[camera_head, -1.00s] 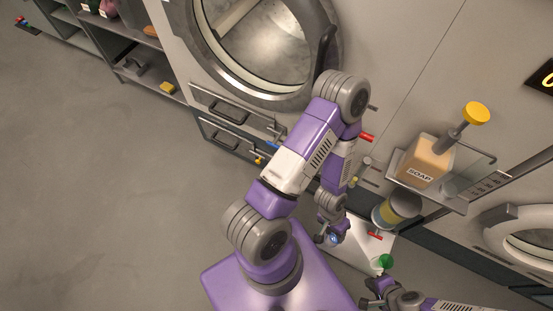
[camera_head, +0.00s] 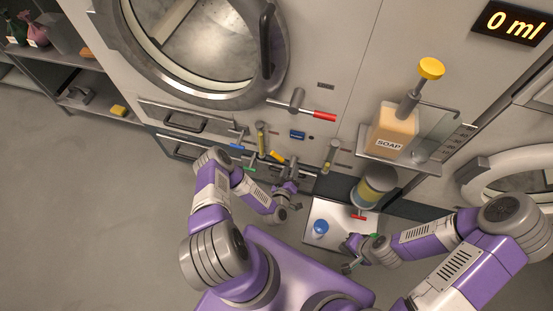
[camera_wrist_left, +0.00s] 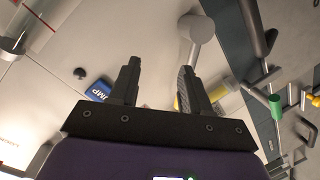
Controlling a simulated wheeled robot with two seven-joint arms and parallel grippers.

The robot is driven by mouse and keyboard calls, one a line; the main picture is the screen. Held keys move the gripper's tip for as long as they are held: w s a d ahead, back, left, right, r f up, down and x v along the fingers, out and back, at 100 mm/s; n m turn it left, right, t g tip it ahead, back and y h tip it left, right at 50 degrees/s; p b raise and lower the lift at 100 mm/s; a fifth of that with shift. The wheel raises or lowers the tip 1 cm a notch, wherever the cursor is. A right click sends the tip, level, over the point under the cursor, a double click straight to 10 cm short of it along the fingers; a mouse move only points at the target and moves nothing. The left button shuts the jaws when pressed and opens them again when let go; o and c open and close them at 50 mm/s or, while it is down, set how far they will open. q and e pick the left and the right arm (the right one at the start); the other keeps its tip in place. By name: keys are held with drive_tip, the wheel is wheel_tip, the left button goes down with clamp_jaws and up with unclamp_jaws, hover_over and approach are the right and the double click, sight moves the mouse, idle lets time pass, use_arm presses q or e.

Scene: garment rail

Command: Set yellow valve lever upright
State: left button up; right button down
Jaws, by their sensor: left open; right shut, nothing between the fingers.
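The yellow valve lever (camera_head: 278,157) is on the machine front below the round door in the head view, slanting up and left from its grey valve. In the left wrist view the grey valve (camera_wrist_left: 197,27) is beyond the fingertips, and a yellow bit (camera_wrist_left: 178,103) shows beside the right-hand finger, which hides most of the lever. My left gripper (camera_head: 289,187) is open and close to the lever; its two fingers also show in the left wrist view (camera_wrist_left: 160,66). Contact cannot be told. My right gripper (camera_head: 349,258) is shut and empty, low beside the white tray.
A red lever (camera_head: 324,116) sticks out above. The soap bottle (camera_head: 393,131) stands on a shelf to the right. Open floor is left.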

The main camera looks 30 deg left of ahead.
sight(277, 156)
use_arm(q)
drive_tip(key=s+a+n+y, duration=0.3)
drive_tip(key=a+y, duration=0.1)
drive_tip(key=y, duration=0.1)
drive_tip(key=b+x, duration=0.3)
drive_tip(key=x, duration=0.5)
drive_tip(key=shift+s+a+f, duration=0.1)
drive_tip(key=shift+a+f, duration=0.05)
clamp_jaws()
